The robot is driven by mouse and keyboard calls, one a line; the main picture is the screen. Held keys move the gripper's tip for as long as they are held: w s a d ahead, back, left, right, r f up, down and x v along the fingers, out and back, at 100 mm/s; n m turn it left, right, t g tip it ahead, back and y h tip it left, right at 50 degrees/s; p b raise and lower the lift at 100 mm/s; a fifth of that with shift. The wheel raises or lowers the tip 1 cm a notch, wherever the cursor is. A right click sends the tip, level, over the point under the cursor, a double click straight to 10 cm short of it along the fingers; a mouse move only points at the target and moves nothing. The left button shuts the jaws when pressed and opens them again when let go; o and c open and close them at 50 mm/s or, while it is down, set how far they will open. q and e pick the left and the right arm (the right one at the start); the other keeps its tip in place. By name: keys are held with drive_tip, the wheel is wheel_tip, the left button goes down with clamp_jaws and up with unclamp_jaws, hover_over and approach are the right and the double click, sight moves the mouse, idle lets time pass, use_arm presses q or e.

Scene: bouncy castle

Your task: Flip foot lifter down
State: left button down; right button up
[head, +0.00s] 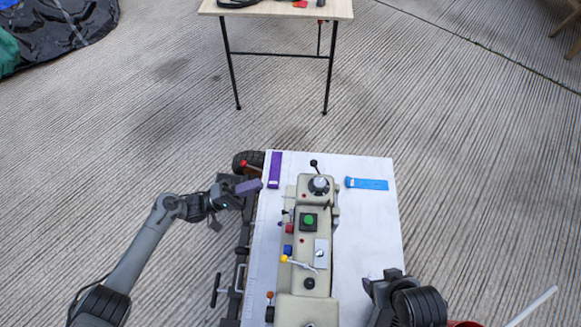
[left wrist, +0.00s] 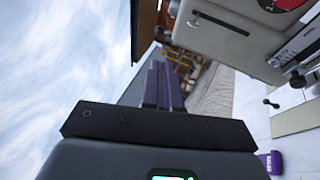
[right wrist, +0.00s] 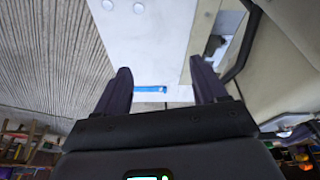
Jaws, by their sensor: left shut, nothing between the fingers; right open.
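A beige machine (head: 293,250) with several levers, knobs and buttons stands on a white table; it also shows in the left wrist view (left wrist: 215,38). I cannot tell which lever is the foot lifter. A red-tipped lever (head: 250,166) is at the table's far left edge, and a black-knobbed lever (head: 314,164) is at the machine's far end. My left gripper (head: 248,187) is shut and empty, just below the red-tipped lever in the picture; contact cannot be told. In the left wrist view its fingers (left wrist: 163,85) are together. My right gripper (right wrist: 163,85) is open and empty at the table's near right.
On the white table (head: 365,230) lie a purple strip (head: 275,170) at far left and a blue strip (head: 366,184) at far right. Dark bars and handles (head: 240,270) run along the left edge. A wooden table (head: 280,10) stands beyond. The table's right side is mostly clear.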

use_arm(q)
drive_tip(key=shift+s+a, duration=0.1)
idle(0.3)
drive_tip(key=b, duration=0.2)
approach(317, 170)
wheel_tip(317, 170, up, 4)
drive_tip(key=w+d, duration=0.2)
drive_tip(key=d, duration=0.1)
drive_tip(key=shift+d+r, duration=0.35)
drive_tip(key=shift+d, duration=0.15)
drive_tip(key=shift+w, duration=0.1)
